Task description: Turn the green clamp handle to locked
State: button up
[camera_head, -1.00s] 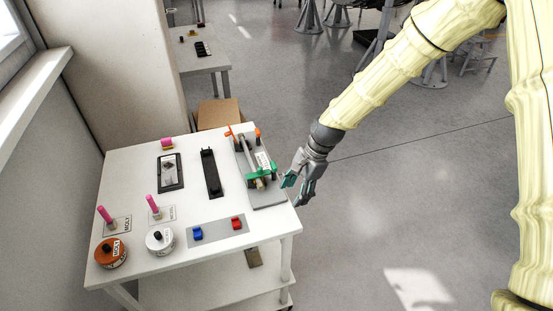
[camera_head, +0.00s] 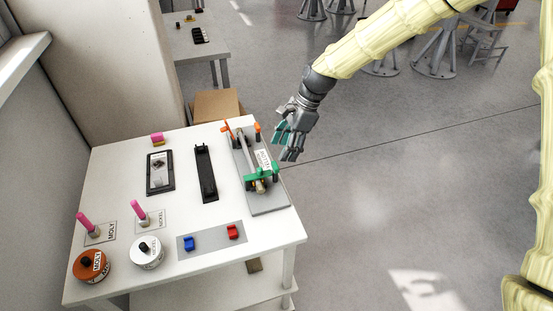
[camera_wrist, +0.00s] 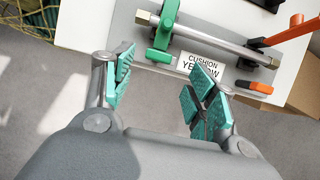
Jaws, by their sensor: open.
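The green clamp handle (camera_head: 262,173) is at the near end of a grey fixture plate (camera_head: 268,203) on the right side of the white table. It grips round a metal tube (camera_head: 246,152). In the wrist view the green handle (camera_wrist: 164,30) stands up from the clamp near the top centre, beyond my fingers. My gripper (camera_head: 285,149) is open and empty, just off the table's right edge, beside the fixture and apart from the handle. Its teal finger pads (camera_wrist: 160,84) are spread wide in the wrist view.
Orange clamp parts (camera_head: 226,126) stand at the fixture's far end. A black holder (camera_head: 206,175), a dark tray (camera_head: 160,172), pots and blue and red pieces stand farther left. Open floor lies to the right.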

aim_at(275, 165)
jog(key=shift+p+x, duration=0.65)
jog(key=shift+x, duration=2.35)
jog(key=shift+s, duration=0.15)
jog(key=shift+a, duration=0.1)
jog(key=c, duration=1)
